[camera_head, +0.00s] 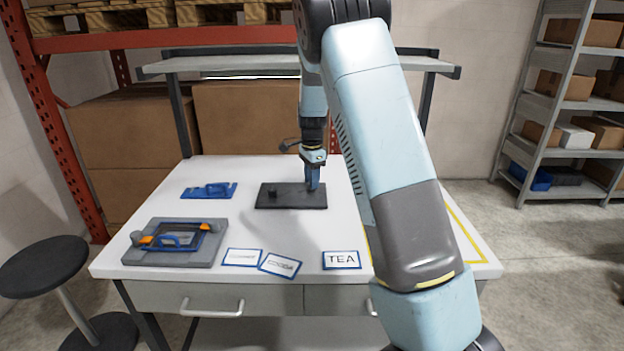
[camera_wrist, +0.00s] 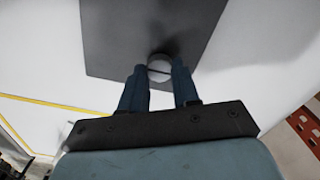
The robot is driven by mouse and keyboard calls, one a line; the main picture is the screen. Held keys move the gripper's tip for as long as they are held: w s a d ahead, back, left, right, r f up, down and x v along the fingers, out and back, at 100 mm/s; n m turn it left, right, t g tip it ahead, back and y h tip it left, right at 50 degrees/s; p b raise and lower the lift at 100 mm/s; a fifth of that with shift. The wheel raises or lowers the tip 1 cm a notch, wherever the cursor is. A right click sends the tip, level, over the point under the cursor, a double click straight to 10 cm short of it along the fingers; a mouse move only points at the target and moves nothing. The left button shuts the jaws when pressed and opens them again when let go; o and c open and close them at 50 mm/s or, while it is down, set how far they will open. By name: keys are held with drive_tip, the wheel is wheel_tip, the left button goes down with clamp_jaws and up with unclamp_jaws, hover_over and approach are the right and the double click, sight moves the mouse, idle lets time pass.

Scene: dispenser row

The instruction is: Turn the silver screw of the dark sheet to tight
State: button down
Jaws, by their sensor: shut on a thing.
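The dark sheet (camera_head: 285,203) lies flat on the white table near its middle; in the wrist view the sheet (camera_wrist: 120,40) fills the upper part. A round silver screw (camera_wrist: 159,67) with a dark slot across its head sits near the sheet's edge, between my fingertips. My gripper (camera_head: 313,185) points down over the right part of the sheet. In the wrist view its two blue fingers (camera_wrist: 160,75) are shut on the screw's head, one on each side. In the head view the screw is hidden behind my gripper. A dark knob (camera_head: 272,190) stands on the sheet's left part.
A grey fixture (camera_head: 140,257) with orange clips and a blue handle sits front left. A blue handled part (camera_head: 208,191) lies behind it. Several labels lie at the front, one reading TEA (camera_head: 342,260). Yellow tape (camera_head: 470,235) marks the right. A stool (camera_head: 45,266) stands left.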

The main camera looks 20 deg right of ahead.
drive_tip(key=shift+w+a+r, duration=0.1)
drive_tip(key=shift+w+r, duration=0.05)
drive_tip(key=c, duration=1.2)
unclamp_jaws()
drive_tip(key=o, duration=0.4)
wheel_tip(320, 180, up, 14)
drive_tip(key=shift+f, duration=0.25)
